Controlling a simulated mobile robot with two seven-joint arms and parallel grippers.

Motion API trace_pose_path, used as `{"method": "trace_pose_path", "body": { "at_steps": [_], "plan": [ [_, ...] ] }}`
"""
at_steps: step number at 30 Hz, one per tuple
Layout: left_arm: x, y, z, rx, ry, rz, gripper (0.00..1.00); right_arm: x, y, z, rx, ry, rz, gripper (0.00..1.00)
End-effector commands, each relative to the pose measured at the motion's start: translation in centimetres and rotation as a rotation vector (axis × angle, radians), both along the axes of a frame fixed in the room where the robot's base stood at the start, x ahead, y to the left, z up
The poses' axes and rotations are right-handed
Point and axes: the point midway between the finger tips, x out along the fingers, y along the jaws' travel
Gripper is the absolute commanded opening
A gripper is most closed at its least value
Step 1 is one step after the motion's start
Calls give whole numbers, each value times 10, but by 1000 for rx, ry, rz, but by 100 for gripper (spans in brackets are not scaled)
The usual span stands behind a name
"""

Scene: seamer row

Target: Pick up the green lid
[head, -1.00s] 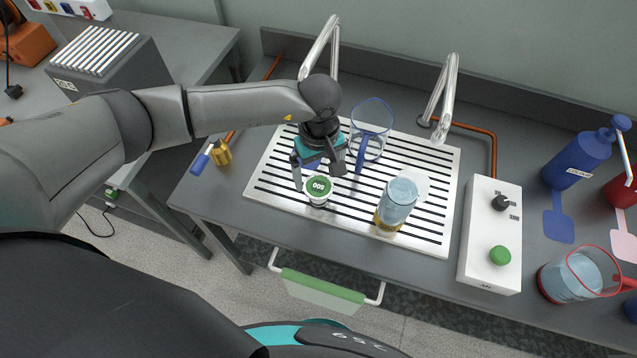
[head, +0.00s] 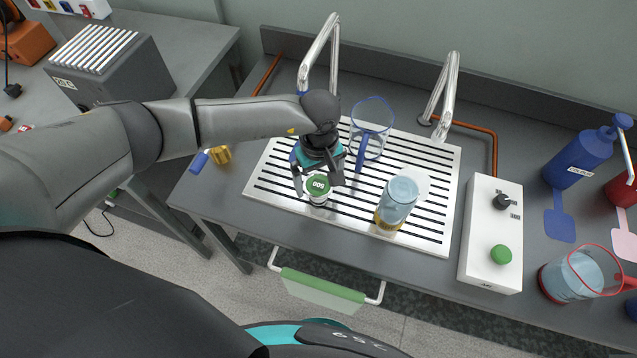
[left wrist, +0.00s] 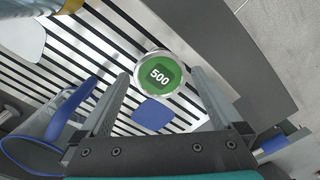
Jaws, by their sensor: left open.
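The green lid (head: 318,184) marked 500 sits on a small, pale round container on the slatted white drain board. It also shows in the left wrist view (left wrist: 160,74), beyond and between the two fingers. My left gripper (head: 319,187) is open and empty, with its fingers pointing down beside and behind the lid. In the left wrist view my left gripper (left wrist: 158,92) has its fingers spread wide, and the lid appears apart from both. My right gripper is not in view.
A clear, water-filled vessel (head: 399,198) stands right of the lid. A blue-rimmed jug (head: 371,128) stands behind. Two metal taps rise at the back. A white control box (head: 492,235) is at the right. A brass-coloured piece with a blue handle (head: 200,162) lies left.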

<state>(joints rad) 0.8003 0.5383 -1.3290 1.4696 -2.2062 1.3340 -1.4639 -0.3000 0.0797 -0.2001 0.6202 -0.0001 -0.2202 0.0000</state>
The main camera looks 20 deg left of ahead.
Motion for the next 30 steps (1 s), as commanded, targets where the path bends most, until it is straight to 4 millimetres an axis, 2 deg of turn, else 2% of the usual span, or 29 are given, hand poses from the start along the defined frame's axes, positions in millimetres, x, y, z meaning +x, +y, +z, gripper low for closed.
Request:
{"method": "trace_pose_path", "body": {
  "at_steps": [13, 30],
  "plan": [
    [0, 0, -2, 0, 0, 0, 100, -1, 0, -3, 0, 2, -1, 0],
    [0, 0, -2, 0, 0, 1, 37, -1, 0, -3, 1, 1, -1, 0]
  ]
}}
